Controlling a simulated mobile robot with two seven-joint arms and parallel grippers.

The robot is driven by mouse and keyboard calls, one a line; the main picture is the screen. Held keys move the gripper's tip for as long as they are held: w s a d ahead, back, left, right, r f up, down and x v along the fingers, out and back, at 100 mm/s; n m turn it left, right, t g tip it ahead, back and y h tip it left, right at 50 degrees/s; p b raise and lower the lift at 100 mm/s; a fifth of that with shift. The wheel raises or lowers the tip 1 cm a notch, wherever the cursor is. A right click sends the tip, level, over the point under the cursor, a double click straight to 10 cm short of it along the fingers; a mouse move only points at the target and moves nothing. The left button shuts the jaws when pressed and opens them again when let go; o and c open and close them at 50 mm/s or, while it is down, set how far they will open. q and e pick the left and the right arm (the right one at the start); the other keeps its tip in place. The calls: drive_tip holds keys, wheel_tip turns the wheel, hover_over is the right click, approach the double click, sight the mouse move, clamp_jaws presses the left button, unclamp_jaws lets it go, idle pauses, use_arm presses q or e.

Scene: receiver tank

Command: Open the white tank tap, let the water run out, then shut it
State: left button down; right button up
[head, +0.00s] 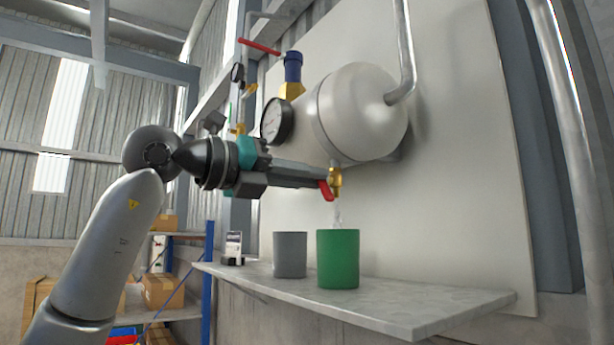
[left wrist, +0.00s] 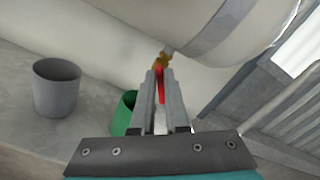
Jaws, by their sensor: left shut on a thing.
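The white tank (head: 362,112) is mounted on the wall panel. A brass tap (head: 336,178) with a red handle (head: 325,190) hangs under it. My left gripper (head: 324,182) reaches in from the left and is shut on the red handle. In the left wrist view, the red handle (left wrist: 160,84) shows between the two fingers, below the brass tap (left wrist: 162,60). A thin clear stream of water (head: 338,216) shows under the tap, above the green cup (head: 338,262). The cup's inside is hidden in the head view. My right gripper is not in view.
A grey cup (head: 290,256) stands left of the green cup on the shelf (head: 420,302). A pressure gauge (head: 276,121) and a blue-topped brass valve (head: 292,72) sit at the tank's left. A red lever (head: 260,47) is higher up. The shelf's right part is clear.

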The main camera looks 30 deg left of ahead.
use_arm(q)
drive_tip(key=n+p, duration=0.1)
drive_tip(key=n, duration=1)
drive_tip(key=shift+p, duration=0.4)
drive_tip(key=shift+n, duration=0.3)
drive_tip(key=c, duration=0.9)
unclamp_jaws()
drive_tip(key=b+v, duration=0.2)
drive_tip(key=v, duration=1.3)
drive_tip(key=shift+s, duration=0.2)
